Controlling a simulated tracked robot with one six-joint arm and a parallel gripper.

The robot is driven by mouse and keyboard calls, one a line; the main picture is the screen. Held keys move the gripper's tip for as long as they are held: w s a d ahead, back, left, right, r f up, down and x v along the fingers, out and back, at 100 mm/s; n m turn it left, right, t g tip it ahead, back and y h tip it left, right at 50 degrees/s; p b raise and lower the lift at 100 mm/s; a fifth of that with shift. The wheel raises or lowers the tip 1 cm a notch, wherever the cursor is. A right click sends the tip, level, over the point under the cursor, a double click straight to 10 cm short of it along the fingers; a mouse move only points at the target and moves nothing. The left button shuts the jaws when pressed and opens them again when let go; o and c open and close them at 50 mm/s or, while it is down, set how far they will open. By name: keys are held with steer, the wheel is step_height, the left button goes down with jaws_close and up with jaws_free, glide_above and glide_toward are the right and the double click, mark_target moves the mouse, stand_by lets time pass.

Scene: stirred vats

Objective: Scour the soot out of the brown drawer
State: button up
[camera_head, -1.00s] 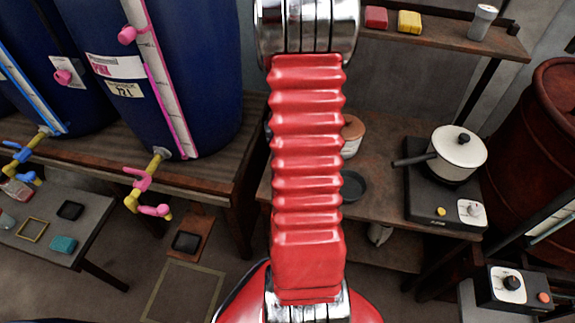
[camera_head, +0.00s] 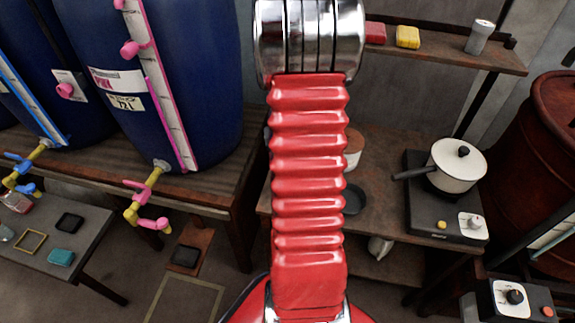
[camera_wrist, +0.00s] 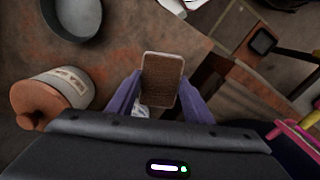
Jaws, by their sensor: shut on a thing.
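My gripper (camera_wrist: 160,98) shows in the wrist view with two purple fingers shut on a brown, rectangular pad-like block (camera_wrist: 162,78) with a paler edge. The block is held above the brown worktop (camera_wrist: 135,45), near its edge. A small whitish thing shows beneath the block, too covered to identify. In the head view my red arm hides the gripper and the block. I cannot pick out the brown drawer or any soot in either view.
A lidded jar (camera_wrist: 65,95) and a grey pan (camera_wrist: 72,15) stand left of the gripper. A white pot (camera_head: 457,165) sits on a hotplate (camera_head: 441,200) at right. Blue vats (camera_head: 150,80) with taps stand at left. A low table (camera_head: 95,245) holds small items.

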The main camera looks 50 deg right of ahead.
steer(key=shift+w+a+r, duration=0.1)
steer(key=shift+w+a, duration=0.1)
steer(key=shift+w, duration=0.2)
steer(key=shift+c, duration=0.4)
steer(key=w+a+r+n, duration=0.2)
steer(key=w+a+n, duration=0.1)
steer(key=w+a, duration=0.5)
steer(key=w+a+r+n, duration=0.3)
steer(key=w+a, duration=0.5)
steer(key=a, duration=0.3)
steer(key=w+a+r+n, duration=0.2)
steer(key=w+a, duration=0.6)
steer(key=a, duration=0.2)
steer(key=shift+a+r+n, duration=0.3)
steer(key=shift+n, duration=0.1)
steer(key=shift+w+a, duration=0.15)
steer(key=shift+a, duration=0.35)
